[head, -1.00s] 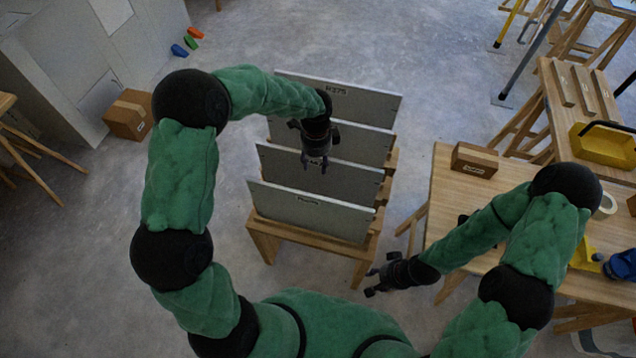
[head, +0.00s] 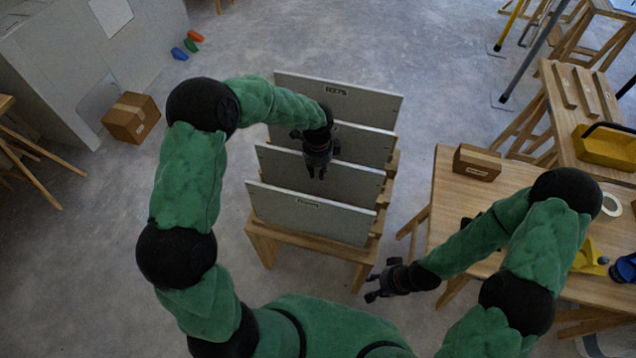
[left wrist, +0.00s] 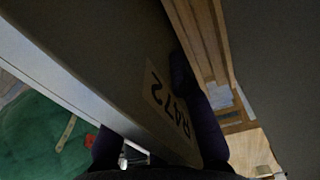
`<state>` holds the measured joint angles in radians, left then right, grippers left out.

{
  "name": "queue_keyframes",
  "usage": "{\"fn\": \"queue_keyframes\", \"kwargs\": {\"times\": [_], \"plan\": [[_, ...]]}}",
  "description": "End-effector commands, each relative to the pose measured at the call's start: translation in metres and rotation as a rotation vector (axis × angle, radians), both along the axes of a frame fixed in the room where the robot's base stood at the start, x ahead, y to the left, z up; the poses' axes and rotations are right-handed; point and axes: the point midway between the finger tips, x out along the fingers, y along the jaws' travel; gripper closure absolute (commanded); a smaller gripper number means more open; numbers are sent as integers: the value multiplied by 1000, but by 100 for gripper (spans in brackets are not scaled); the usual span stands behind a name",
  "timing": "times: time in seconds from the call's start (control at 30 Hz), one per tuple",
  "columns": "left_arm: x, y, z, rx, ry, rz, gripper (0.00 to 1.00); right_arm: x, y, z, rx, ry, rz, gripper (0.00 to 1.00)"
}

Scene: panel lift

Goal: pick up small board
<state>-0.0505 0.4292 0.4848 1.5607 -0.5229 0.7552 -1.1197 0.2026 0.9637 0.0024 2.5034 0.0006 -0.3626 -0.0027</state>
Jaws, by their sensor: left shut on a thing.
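Several grey boards stand upright in a wooden rack (head: 262,232) in the head view. My left gripper (head: 316,174) is at the top edge of the second board from the front (head: 350,182), fingers pointing down. In the left wrist view this board (left wrist: 105,72) runs between the fingers of my left gripper (left wrist: 150,150), which is shut on it. Its label reads something like R472. The board still stands in the rack among the others. My right gripper (head: 371,286) is open and empty, low and to the right of the rack.
A wooden table (head: 450,190) with a small box (head: 477,162) is at the right. Another box (head: 131,117) lies on the floor at the left.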

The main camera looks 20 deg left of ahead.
Motion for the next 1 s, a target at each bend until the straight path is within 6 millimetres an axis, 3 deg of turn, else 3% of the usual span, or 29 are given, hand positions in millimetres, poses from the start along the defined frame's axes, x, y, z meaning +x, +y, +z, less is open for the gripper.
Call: {"fn": "queue_keyframes", "kwargs": {"times": [0.2, 0.37, 1.0], "plan": [[1, 0, 5, 0, -4, 1, 100, 0, 0, 1, 0, 0, 0, 60], [2, 0, 22, 0, -6, 1, 100, 0, 0, 7, 0, 0, 0, 60], [2, 0, 152, -1, -7, 1, 100, 0, 0, 42, 0, 0, 0, 60]]}}
